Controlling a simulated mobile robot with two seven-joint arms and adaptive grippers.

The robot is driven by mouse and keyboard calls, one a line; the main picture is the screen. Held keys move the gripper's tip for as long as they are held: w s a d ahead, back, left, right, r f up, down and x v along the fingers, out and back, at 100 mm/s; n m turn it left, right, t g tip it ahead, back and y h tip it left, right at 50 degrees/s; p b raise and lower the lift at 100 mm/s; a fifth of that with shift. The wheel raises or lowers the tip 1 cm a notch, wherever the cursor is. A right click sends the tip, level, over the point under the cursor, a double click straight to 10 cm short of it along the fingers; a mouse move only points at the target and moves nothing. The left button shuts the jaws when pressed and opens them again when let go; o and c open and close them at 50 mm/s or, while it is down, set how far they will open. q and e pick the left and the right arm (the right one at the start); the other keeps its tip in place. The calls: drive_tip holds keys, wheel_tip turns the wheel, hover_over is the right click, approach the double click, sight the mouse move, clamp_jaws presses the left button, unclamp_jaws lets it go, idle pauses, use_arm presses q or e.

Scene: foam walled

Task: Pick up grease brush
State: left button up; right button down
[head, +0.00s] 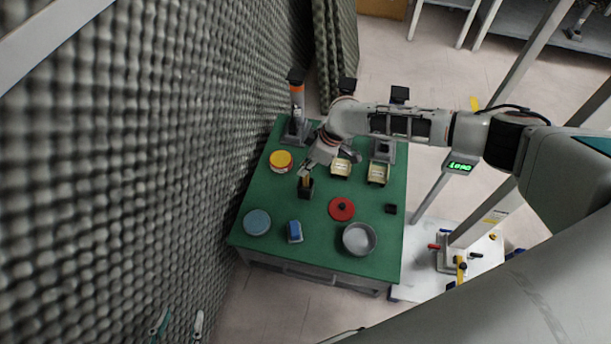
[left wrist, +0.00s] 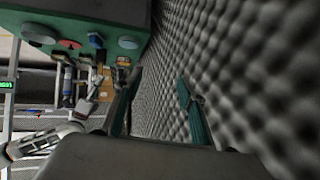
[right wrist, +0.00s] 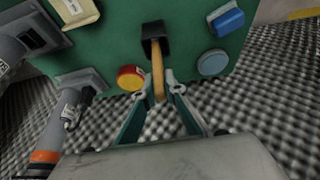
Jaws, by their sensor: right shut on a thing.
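The grease brush (head: 306,181) shows a wooden handle standing up from a small black holder (head: 305,193) on the green table (head: 325,255). In the right wrist view the handle (right wrist: 158,72) runs from the black holder (right wrist: 154,31) down between the fingers of my right gripper (right wrist: 160,84). My right gripper (head: 307,170) is shut on the handle. The bristles are hidden, and I cannot tell whether the brush is raised. My left gripper (head: 180,318) is open and empty at the lower left, away from the table; its parted fingers (left wrist: 159,75) face the foam wall.
Upright posts (head: 297,108) stand behind. The foam wall (head: 150,150) rises close left.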

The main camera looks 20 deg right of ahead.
drive_tip(key=r+p, duration=0.2)
drive_tip(key=r, duration=0.6)
drive_tip(key=shift+w+r+p, duration=0.2)
drive_tip(key=shift+p, duration=0.2)
use_arm(q)
drive_tip(key=a+p, duration=0.1)
drive_tip(key=s+a+p, duration=0.1)
drive_tip(key=p, duration=0.1)
drive_tip(key=shift+s+y, duration=0.2)
drive_tip(key=shift+y, duration=0.1)
use_arm(e)
wheel_tip(320, 180, up, 12)
drive_tip(key=shift+s+f, duration=0.25)
use_arm(q)
drive_tip(key=shift+w+d+r, duration=0.1)
drive_tip(key=shift+w+r, duration=0.15)
drive_tip(key=shift+r, duration=0.15)
drive_tip(key=shift+f, duration=0.15)
